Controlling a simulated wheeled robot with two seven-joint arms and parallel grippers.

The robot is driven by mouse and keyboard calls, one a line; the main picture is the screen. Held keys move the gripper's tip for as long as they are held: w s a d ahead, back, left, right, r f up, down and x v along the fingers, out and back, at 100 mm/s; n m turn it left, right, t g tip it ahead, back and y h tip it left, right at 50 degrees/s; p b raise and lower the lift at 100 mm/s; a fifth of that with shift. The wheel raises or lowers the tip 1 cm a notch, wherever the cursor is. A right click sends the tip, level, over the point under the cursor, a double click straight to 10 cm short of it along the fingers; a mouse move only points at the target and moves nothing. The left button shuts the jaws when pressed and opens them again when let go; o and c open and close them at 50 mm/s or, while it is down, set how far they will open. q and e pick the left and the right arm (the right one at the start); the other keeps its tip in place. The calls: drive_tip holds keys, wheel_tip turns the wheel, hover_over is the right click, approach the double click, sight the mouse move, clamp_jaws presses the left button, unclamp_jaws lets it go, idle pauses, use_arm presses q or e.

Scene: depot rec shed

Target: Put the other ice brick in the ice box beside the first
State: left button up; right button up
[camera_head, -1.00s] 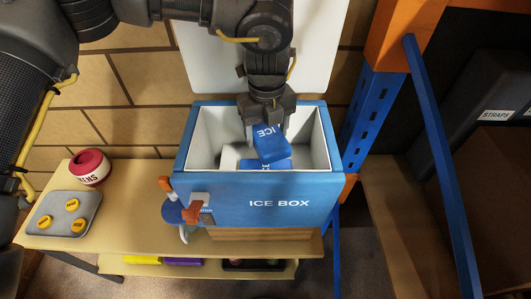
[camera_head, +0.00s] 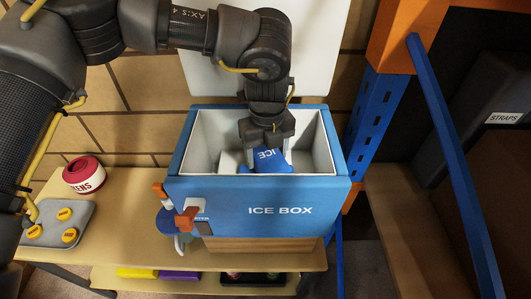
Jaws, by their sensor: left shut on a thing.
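The ice box (camera_head: 245,208) is a blue, white-lined box with its lid raised behind it, standing on a wooden bench. My left gripper (camera_head: 267,150) points down inside the opening and is shut on a blue ice brick (camera_head: 270,161) lettered ICE. The held brick is low in the box, and the front wall hides its lower part. Another blue patch shows right beside it at its left, but I cannot tell whether it belongs to the first ice brick. A pale shape lies left of it in the box. My right gripper is not in view.
A red and white tin (camera_head: 84,174) and a grey tray (camera_head: 42,228) with several yellow discs are on the bench at left. A blue and orange rack post (camera_head: 376,115) stands close at right. The raised white lid (camera_head: 205,75) is behind the box.

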sight(267, 154)
use_arm(q)
drive_tip(key=shift+f, duration=0.4)
drive_tip(key=o, duration=0.9)
drive_tip(key=shift+w+f, duration=0.1)
drive_tip(key=shift+c, duration=0.2)
drive_tip(key=o, duration=0.4)
drive_tip(key=shift+o, duration=0.2)
wheel_tip(267, 154, up, 13)
drive_tip(key=p, duration=0.8)
